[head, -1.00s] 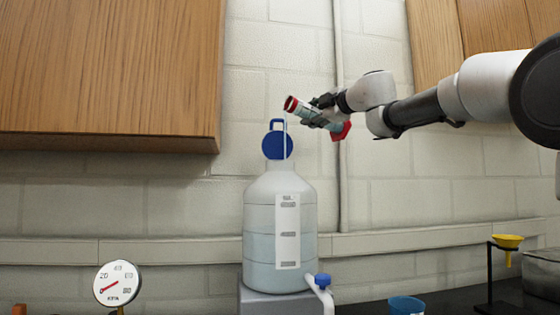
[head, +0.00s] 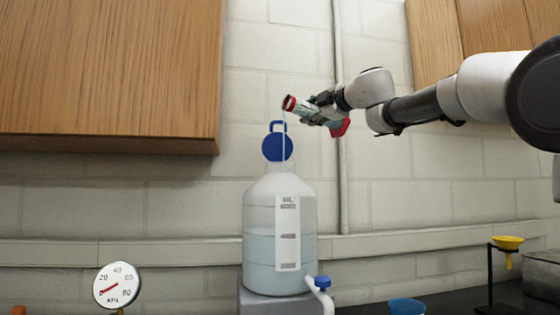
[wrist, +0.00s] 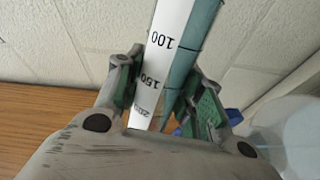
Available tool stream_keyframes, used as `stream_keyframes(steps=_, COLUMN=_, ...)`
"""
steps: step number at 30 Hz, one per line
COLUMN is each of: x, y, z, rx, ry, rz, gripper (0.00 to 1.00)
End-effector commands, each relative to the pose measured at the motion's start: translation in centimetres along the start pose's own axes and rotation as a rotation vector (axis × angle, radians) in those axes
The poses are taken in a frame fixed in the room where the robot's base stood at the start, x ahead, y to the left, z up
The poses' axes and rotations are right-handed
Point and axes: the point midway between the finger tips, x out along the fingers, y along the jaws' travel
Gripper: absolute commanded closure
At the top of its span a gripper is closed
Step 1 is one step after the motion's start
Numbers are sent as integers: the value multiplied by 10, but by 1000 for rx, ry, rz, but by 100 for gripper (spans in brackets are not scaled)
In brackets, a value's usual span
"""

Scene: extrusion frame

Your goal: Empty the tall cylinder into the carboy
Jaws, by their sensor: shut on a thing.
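My gripper (head: 322,105) is shut on the tall cylinder (head: 300,106), which has a red rim and a red foot. The cylinder is tilted, its mouth to the left and a little higher than its foot, above the carboy (head: 262,215). A thin pale stream falls from its mouth towards the carboy's neck. The carboy is translucent, holds bluish liquid and has a white scale strip. Its blue lid (head: 277,147) stands open on edge behind the stream. In the wrist view the graduated cylinder (wrist: 165,55) lies between the finger pads (wrist: 160,95), with printed marks showing.
The carboy stands on a grey block (head: 255,303) and has a blue-handled tap (head: 322,282) at lower right. A round gauge (head: 117,285) is at left, a blue cup (head: 406,305) and a yellow funnel (head: 508,242) on a stand at right. A wooden cabinet (head: 110,75) hangs at upper left.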

Motion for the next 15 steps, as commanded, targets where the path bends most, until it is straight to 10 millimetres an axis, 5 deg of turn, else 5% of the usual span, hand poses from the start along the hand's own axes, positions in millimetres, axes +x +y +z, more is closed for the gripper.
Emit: stream_keyframes(steps=15, x=0, y=3, z=-2, rx=-31, ry=0, rz=0, gripper=100)
